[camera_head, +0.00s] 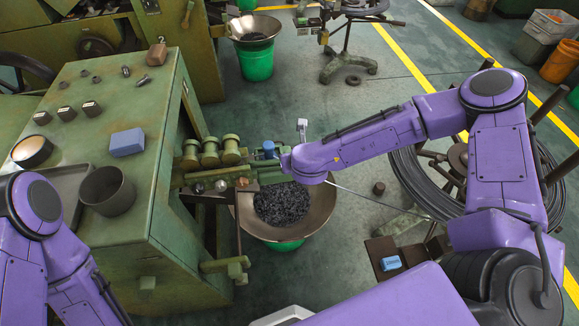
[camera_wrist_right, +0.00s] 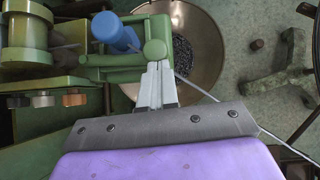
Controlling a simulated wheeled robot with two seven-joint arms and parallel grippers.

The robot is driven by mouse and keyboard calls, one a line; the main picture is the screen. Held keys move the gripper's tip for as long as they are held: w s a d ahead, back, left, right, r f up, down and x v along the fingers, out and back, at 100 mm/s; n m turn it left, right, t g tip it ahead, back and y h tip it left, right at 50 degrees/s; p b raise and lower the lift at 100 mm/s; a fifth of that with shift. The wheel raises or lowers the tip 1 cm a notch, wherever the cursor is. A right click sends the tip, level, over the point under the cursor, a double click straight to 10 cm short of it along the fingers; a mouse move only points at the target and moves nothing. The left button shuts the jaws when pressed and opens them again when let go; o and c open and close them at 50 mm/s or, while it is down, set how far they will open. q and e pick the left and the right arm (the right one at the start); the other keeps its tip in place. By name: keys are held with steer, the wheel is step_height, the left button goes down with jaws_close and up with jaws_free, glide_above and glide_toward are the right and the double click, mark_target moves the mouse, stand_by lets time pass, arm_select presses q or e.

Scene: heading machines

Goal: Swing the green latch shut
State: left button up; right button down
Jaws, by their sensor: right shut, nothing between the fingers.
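The green latch (camera_wrist_right: 153,18) is a light green bracket with a round boss (camera_wrist_right: 155,49) at its near end, in the right wrist view. It belongs to the green machine (camera_head: 125,175) and shows at the machine's right side in the head view. A blue handle (camera_wrist_right: 115,33) stands beside it; this also shows in the head view (camera_head: 269,148). My right gripper (camera_wrist_right: 158,68) is shut and empty, its fingertips close to the round boss. I cannot tell whether they touch. In the head view my purple wrist hides its fingers. My left gripper is out of view.
A wide bowl of dark metal pieces (camera_head: 321,207) sits below the latch. A thin wire (camera_head: 392,206) runs past my right wrist from the wire coil (camera_head: 430,190). A grey cup (camera_head: 107,190) and a blue block (camera_head: 127,142) stand on the machine top.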

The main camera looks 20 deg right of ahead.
steer(key=shift+w+d, duration=0.25)
steer(key=shift+w, duration=0.25)
stand_by(0.4)
steer(key=s+d+f+b+v, duration=0.1)
steer(key=s+v, duration=0.1)
steer(key=v, duration=1.1)
steer(key=shift+a+f+b, duration=0.25)
steer(key=shift+b, duration=0.05)
